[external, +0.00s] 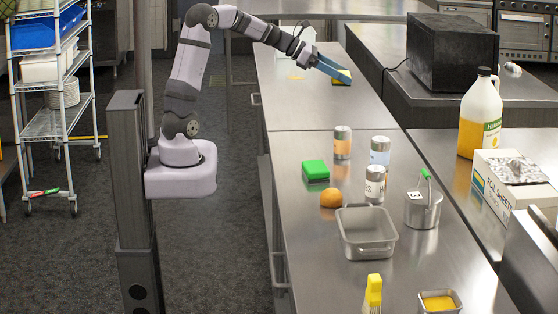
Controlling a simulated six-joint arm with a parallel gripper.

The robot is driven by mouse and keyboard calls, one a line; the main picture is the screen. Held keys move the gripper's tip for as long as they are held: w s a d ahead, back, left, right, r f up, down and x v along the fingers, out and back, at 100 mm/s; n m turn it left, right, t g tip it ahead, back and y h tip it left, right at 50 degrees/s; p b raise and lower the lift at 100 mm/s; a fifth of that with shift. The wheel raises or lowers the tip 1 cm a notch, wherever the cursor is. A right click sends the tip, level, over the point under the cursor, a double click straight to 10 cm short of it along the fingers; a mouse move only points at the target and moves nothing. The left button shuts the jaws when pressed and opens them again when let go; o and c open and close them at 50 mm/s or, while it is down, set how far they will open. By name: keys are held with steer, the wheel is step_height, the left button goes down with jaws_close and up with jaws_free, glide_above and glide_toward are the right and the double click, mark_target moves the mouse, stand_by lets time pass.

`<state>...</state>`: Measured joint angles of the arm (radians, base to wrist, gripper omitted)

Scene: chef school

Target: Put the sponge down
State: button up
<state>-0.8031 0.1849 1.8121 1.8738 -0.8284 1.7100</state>
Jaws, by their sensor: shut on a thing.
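My gripper (338,73) reaches over the far part of the steel counter, with its blue fingers pointing down to the right. It is shut on a small yellow sponge (345,76) at the fingertips. The fingers partly cover the sponge. The sponge looks low over the counter, but I cannot tell whether it touches the surface. A dark and yellow patch just below it may be its reflection. A green block (315,170), which also looks like a sponge, lies on the nearer counter, well apart from my gripper.
The far counter (300,110) around my gripper is mostly clear. A black box (452,52) stands to the right. Nearer are several cans, an orange (331,198), a metal pan (366,240), a pot (423,208) and a yellow brush (373,291). A jug (479,115) stands at right.

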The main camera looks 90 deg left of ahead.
steer(key=w+d+m+g+h+p, duration=0.15)
steer(key=w+d, duration=0.45)
steer(key=d, duration=0.6)
steer(key=w+d+m+h+p, duration=0.1)
steer(key=w+d+m+h, duration=0.1)
steer(key=w+d, duration=0.75)
steer(key=w+d+m+h+p, duration=0.1)
steer(key=w+d, duration=0.3)
steer(key=d, duration=1.1)
steer(key=s+d+m+g+h+p, duration=0.1)
steer(key=s+d+m, duration=0.15)
steer(key=d, duration=1.35)
steer(key=s+d+m+g+h, duration=0.1)
steer(key=s+d+h, duration=0.15)
steer(key=d, duration=1.45)
step_height(320, 180, down, 10)
steer(key=shift+s+a+f+y, duration=0.25)
steer(key=shift+s+y, duration=0.05)
steer(key=shift+s, duration=0.05)
steer(key=shift+f, duration=0.1)
steer(key=shift+f+b, duration=2.45)
steer(key=shift+f, duration=2.5)
